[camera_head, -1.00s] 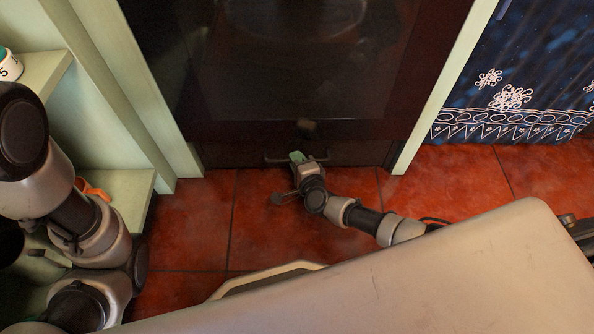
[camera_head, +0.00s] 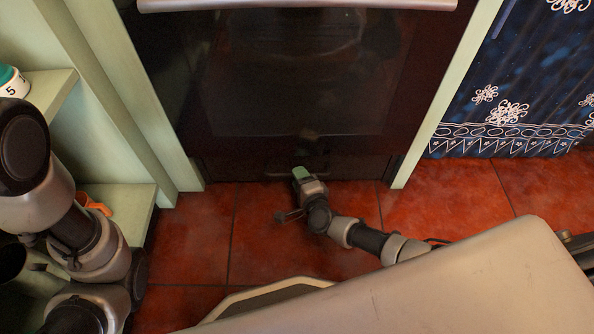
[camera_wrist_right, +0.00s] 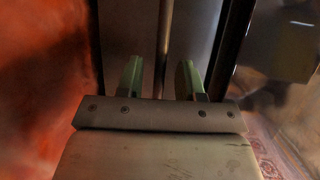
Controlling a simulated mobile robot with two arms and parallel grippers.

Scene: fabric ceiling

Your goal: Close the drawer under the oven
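The dark oven (camera_head: 290,75) fills the middle of the head view. The drawer (camera_head: 235,169) is a dark strip below the oven door, just above the red floor. Its front looks about flush with the oven, but shadow makes any small gap hard to tell. My right gripper (camera_head: 300,172) is low in front of the drawer's middle, at the handle. In the right wrist view, its green fingertips (camera_wrist_right: 159,78) are spread apart. The thin handle bar (camera_wrist_right: 165,45) shows between them, not clamped. My left arm shows at the left edge; its gripper is out of view.
A pale green cabinet frame (camera_head: 125,95) borders the oven on the left, with open shelves holding a white and teal item (camera_head: 13,82) and an orange item (camera_head: 94,204). A blue patterned curtain (camera_head: 510,95) hangs at right.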

